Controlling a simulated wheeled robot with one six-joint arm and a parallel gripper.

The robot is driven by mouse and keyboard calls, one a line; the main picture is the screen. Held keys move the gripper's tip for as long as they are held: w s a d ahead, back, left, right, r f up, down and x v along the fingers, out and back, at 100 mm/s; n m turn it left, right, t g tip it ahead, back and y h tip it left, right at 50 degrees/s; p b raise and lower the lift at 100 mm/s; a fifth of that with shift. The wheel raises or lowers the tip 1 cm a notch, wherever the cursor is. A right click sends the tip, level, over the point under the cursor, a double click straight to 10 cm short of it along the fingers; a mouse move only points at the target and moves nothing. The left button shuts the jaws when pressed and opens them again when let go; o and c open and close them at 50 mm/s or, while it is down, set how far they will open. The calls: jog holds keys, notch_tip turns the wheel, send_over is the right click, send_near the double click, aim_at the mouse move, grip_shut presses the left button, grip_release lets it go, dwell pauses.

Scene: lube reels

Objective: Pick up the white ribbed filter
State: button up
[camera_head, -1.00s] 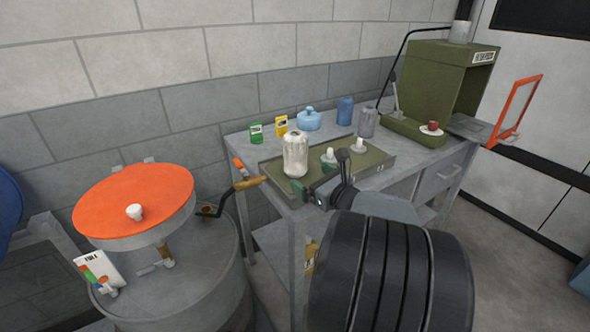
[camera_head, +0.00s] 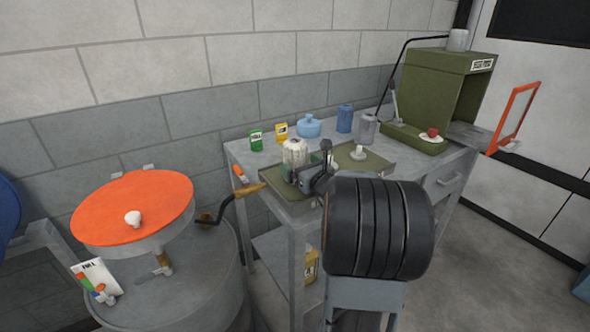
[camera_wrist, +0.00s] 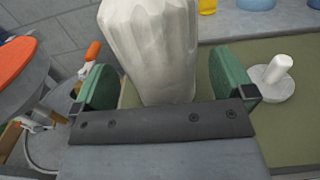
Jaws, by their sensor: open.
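The white ribbed filter (camera_head: 293,152) stands upright on the green tray (camera_head: 374,163) on the grey workbench. In the wrist view the filter (camera_wrist: 150,45) rises between the two green finger pads of my gripper (camera_wrist: 165,85). The jaws are open, with a visible gap on each side of the filter. In the head view my gripper (camera_head: 305,174) is at the filter's lower part, partly covering it. The filter's base is hidden behind the gripper's dark plate in the wrist view.
A crank handle (camera_head: 248,190) juts out at the left.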

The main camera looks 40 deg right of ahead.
jog(key=shift+w, duration=1.5)
jog(key=shift+c, duration=0.4)
jog(key=shift+d, duration=0.1)
jog(key=c, duration=0.9)
